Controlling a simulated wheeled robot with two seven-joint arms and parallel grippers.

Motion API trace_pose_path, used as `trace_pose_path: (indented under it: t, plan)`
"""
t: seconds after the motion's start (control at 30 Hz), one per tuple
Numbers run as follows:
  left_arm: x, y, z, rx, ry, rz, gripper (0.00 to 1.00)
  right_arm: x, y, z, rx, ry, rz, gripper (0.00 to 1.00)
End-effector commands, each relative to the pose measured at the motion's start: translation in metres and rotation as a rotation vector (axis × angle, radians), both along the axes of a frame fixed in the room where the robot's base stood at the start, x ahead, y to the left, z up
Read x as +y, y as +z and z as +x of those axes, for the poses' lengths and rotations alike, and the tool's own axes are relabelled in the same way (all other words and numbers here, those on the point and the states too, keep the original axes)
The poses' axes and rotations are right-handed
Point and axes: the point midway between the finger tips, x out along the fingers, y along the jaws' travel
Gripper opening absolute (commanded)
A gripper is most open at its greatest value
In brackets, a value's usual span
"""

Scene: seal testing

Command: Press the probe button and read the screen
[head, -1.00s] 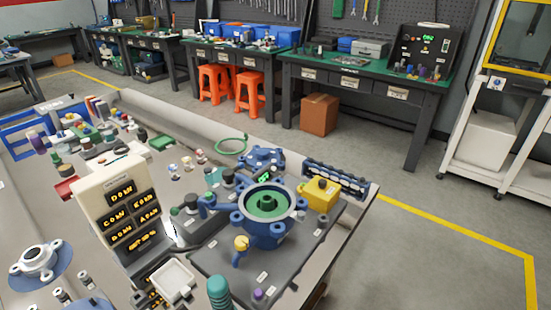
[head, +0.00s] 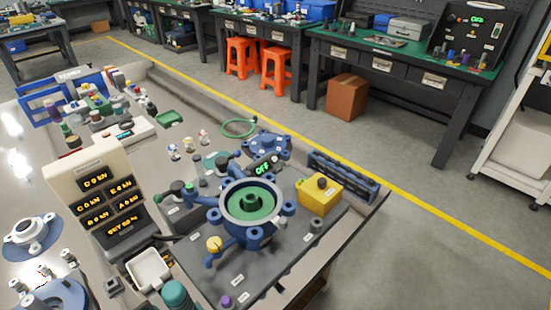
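A blue round fixture (head: 235,212) with a green centre stands on a dark plate. To its right is a yellow box (head: 313,203) with a dark round button (head: 322,183) on top. A yellow ball knob (head: 214,243) sits at the fixture's front left. I cannot tell which is the probe button. Behind the fixture a small dark display (head: 263,167) shows green text that looks like "OFF". At the left, a cream panel (head: 75,171) has several amber readouts, seemingly in kN and too small to read surely. Neither gripper is in view.
A white tray (head: 149,269), a teal ribbed cylinder (head: 176,295) and a purple knob (head: 226,302) are near the front. A blue rack (head: 342,178) lines the right table edge. Small parts crowd the back left.

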Motion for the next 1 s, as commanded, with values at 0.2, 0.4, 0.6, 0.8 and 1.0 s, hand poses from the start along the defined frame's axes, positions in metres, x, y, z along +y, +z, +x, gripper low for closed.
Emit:
trace_pose_path:
  t: [0.2,0.4,0.6,0.8,1.0]
  plan:
    - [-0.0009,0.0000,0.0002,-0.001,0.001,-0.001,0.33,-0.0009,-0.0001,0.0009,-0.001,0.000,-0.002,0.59]
    - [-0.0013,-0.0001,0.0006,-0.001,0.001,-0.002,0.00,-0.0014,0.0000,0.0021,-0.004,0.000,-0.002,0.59]
    - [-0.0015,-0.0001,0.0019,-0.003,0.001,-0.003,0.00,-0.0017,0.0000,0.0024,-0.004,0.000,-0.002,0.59]
    - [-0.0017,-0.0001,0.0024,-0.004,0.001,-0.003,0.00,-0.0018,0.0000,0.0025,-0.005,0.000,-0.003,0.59]
    - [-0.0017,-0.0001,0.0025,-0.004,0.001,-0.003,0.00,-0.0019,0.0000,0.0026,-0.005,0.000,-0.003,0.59]
